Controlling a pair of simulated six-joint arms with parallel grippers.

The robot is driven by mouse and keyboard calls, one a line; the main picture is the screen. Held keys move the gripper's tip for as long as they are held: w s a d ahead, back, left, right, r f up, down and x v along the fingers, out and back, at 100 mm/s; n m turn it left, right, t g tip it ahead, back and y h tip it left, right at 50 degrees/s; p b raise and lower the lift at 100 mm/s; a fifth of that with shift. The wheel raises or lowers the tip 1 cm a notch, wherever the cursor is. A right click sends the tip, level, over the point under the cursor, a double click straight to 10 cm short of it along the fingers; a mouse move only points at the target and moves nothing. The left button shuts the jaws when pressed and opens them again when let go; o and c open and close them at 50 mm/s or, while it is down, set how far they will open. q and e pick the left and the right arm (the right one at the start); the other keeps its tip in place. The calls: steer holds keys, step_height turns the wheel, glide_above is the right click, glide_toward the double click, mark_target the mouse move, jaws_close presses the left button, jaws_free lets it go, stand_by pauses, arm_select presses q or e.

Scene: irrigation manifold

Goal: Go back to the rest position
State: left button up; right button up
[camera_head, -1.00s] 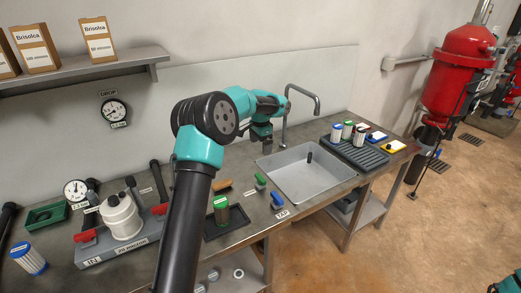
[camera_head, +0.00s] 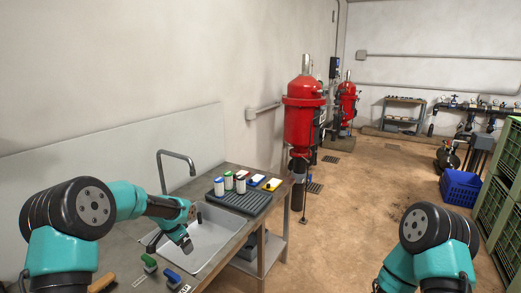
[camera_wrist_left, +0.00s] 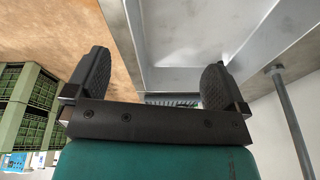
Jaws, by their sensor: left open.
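My left gripper (camera_head: 186,244) hangs in front of the sink basin (camera_head: 222,238) in the head view. The left wrist view shows its two black fingers (camera_wrist_left: 157,70) spread wide with nothing between them. My right arm (camera_head: 438,240) comes in at the lower right of the head view, bent at a joint. Its gripper is out of the picture.
A curved faucet (camera_head: 176,156) rises behind the sink. A ribbed dark tray (camera_head: 245,203) with several small filters stands to its right. Green and blue handled tools (camera_head: 150,262) lie at the front left. Red tanks (camera_head: 303,115) and open floor are beyond; green crates (camera_head: 495,205) stand at right.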

arm_select(q)
steer(key=s+d+f+t+h, duration=0.1)
steer(key=s+d+f+h, duration=0.2)
steer(key=s+d+f, duration=0.85)
steer(key=s+a+f+n+g, duration=0.1)
steer(key=s+f+n, duration=0.4)
steer(key=s, duration=0.7)
steer(key=s+a+f+n+g, duration=0.1)
steer(key=s+f+n, duration=0.4)
steer(key=s, duration=0.8)
steer(key=shift+a+f+g, duration=0.3)
steer(key=shift+a+f, duration=0.5)
steer(key=shift+a, duration=0.05)
steer(key=shift+c, duration=0.3)
